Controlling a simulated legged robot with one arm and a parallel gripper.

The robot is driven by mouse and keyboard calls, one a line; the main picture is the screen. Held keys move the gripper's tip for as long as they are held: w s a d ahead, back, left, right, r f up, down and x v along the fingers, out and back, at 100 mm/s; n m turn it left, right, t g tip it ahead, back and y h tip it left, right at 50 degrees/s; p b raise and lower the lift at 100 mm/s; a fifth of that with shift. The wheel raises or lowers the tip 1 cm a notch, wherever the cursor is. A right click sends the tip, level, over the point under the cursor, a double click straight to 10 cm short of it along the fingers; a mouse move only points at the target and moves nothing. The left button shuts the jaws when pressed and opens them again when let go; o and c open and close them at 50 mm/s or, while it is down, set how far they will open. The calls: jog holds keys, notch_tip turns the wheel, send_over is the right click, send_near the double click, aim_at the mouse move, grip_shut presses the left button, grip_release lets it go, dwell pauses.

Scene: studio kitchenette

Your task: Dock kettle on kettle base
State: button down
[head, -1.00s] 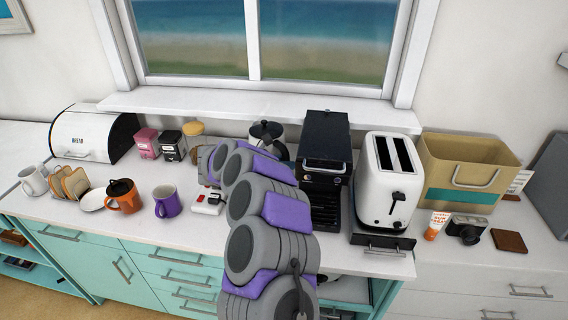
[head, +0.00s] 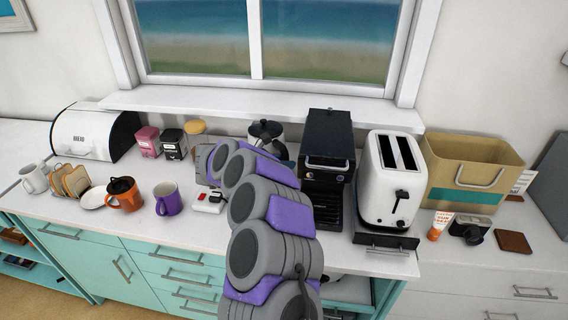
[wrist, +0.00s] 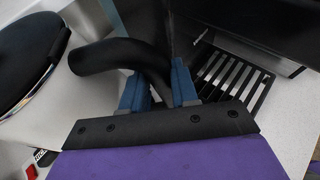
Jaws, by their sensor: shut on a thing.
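The kettle (head: 266,130) stands out behind my arm in the head view, with its black lid and part of its pale body showing. In the wrist view its black lid (wrist: 25,45), shiny rim and white body fill the left side. Its curved black handle (wrist: 105,55) runs between the blue fingers of my gripper (wrist: 160,92), which is shut on it. My arm hides much of the kettle in the head view. I cannot make out the kettle base, or whether the kettle touches anything below.
A black coffee machine (head: 327,165) stands close on the right; its slotted drip tray (wrist: 232,78) shows beside the gripper. The white toaster (head: 390,178) is farther right. A white block with a red switch (head: 209,201), a purple mug (head: 167,199) and an orange mug (head: 124,195) stand left.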

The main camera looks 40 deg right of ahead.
jog(key=shift+f+b, duration=0.2)
jog(key=shift+b, duration=0.15)
dwell(0.3)
jog(key=c, duration=1.2)
grip_release()
jog(key=shift+o, duration=0.3)
jog(key=shift+a, duration=0.15)
jog(key=s+b+v, duration=0.1)
jog(key=b+v, duration=0.1)
jog(key=v, duration=0.8)
jog(key=shift+w+a+r, duration=0.2)
jog(key=shift+w+a, duration=0.2)
jog(key=shift+w, duration=0.1)
